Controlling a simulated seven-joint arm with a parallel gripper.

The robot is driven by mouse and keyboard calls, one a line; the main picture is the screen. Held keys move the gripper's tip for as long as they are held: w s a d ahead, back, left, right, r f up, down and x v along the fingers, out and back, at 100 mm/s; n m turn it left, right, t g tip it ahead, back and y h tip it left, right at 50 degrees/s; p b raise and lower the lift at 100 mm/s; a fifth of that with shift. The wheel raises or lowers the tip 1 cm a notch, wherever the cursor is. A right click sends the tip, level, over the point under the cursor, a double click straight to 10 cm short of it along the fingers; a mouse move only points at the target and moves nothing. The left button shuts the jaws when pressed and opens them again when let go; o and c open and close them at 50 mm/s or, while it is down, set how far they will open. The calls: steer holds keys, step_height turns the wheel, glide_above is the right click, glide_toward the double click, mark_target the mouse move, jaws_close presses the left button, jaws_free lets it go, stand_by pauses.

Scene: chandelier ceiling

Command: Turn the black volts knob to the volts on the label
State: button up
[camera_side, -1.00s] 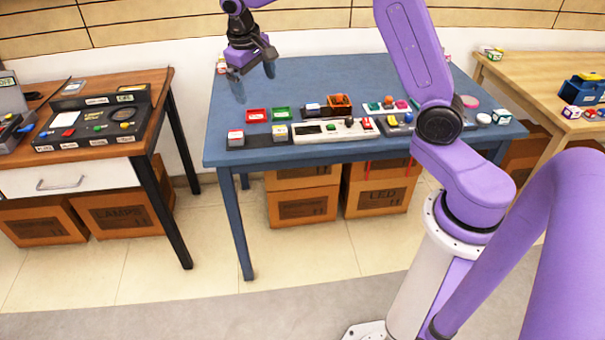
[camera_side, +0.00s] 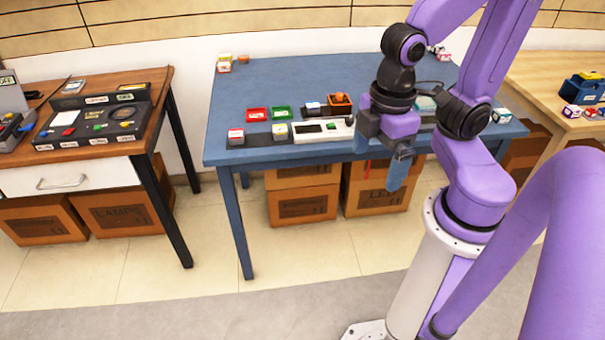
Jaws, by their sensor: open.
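A white panel (camera_side: 300,134) with a dark display lies near the front edge of the blue table. I cannot tell which one is the volts knob, and no volts label is readable at this size. My gripper (camera_side: 381,158) points down at the front of the table, just right of the panel. Its blue fingers are apart with nothing seen between them. The gripper and arm hide the panel's right end.
Red (camera_side: 257,115) and green (camera_side: 281,113) trays and an orange-brown box (camera_side: 340,103) stand behind the panel. Small blocks (camera_side: 236,136) stand at its left. My arm covers the items on the right. The table's back left is mostly clear.

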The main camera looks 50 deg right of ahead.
steer(key=shift+s+d+f, duration=0.15)
steer(key=shift+s+d, duration=0.05)
steer(key=shift+s, duration=0.4)
steer(key=shift+c, duration=0.9)
steer(key=c, duration=0.6)
steer(key=w+m, duration=0.4)
steer(key=w, duration=0.1)
steer(key=w+m, duration=0.1)
steer(key=w, duration=0.1)
steer(key=shift+w+r+m, duration=0.35)
steer(key=shift+w+m, duration=0.05)
steer(key=w+d+m, duration=1.1)
steer(key=w+m, duration=0.3)
steer(key=w, duration=0.2)
steer(key=m, duration=1.5)
glide_above(350, 118)
step_height(350, 118, down, 4)
step_height(350, 118, down, 17)
steer(key=shift+a+f, duration=0.15)
